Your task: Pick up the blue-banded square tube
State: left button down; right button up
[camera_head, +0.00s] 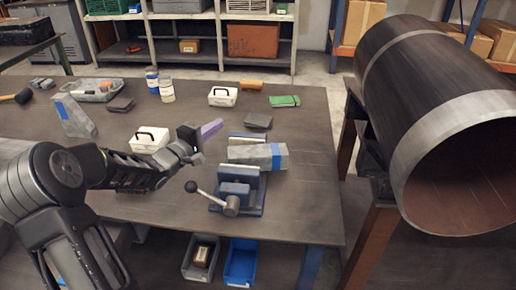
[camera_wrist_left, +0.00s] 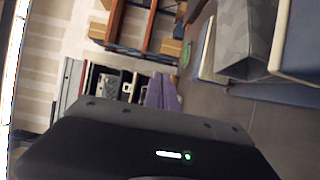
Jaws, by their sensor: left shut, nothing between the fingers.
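The blue-banded square tube (camera_head: 252,154) is grey with a blue band near its right end. It lies between the jaws of a blue vise (camera_head: 238,190) on the bench. Its grey side also shows at the upper right of the left wrist view (camera_wrist_left: 243,35), between pale-faced jaws. My left gripper (camera_head: 212,129) has purple fingers and is shut and empty, beyond and left of the tube, apart from it. The fingers also show in the left wrist view (camera_wrist_left: 163,92). My right gripper is not in view.
White boxes (camera_head: 149,139), paint cans (camera_head: 167,91), a green cloth (camera_head: 284,101) and a dark block (camera_head: 258,121) are on the bench.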

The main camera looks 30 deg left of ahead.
pick_arm(q)
notch_tip(320, 180, up, 5)
jog(key=s+d+b, duration=0.1)
jog(key=s+d, duration=0.3)
jog(key=d, duration=0.5)
jog(key=s+d+b, duration=0.2)
jog(key=s+d, duration=0.3)
jog(key=d, duration=0.5)
jog(key=shift+d, duration=0.15)
